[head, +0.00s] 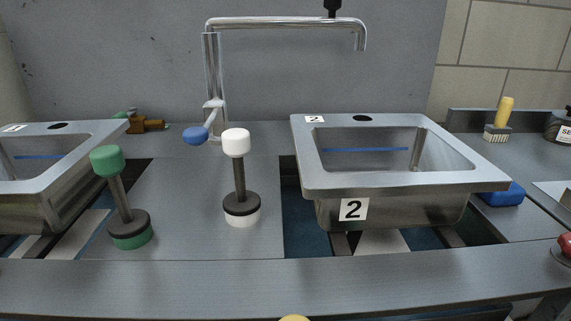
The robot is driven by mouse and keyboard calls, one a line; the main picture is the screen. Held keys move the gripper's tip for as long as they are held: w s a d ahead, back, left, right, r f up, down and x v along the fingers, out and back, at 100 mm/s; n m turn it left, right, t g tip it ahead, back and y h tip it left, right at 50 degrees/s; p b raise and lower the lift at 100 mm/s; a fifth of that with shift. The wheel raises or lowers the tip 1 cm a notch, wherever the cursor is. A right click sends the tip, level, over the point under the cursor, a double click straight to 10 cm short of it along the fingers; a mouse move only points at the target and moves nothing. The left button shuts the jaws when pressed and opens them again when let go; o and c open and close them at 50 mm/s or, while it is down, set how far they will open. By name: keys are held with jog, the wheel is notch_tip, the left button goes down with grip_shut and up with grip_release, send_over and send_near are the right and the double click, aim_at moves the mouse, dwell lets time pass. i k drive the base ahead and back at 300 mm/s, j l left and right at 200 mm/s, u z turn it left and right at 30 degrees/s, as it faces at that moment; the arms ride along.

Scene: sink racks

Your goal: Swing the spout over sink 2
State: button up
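The chrome spout (285,22) runs to the right from the top of its upright pipe (213,85), which stands between the two sinks. Its downturned end (361,42) hangs high above the back left part of sink 2 (320,180) in the picture; how far forward it reaches, I cannot tell. A black knob (333,6) sits on top of the spout, cut by the frame edge. Sink 2 is a steel basin with a "2" label on its front (354,209). A blue lever (196,135) shows at the pipe's base. My gripper is not in view.
Another sink (75,165) is at the left. A green-topped post (107,160) and a white-topped post (236,143) stand on the counter between the sinks. A brush (500,118) and blue block (503,194) are at the right. A grey wall is behind.

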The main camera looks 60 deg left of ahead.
aim_at(213, 24)
jog(key=u, duration=3.4)
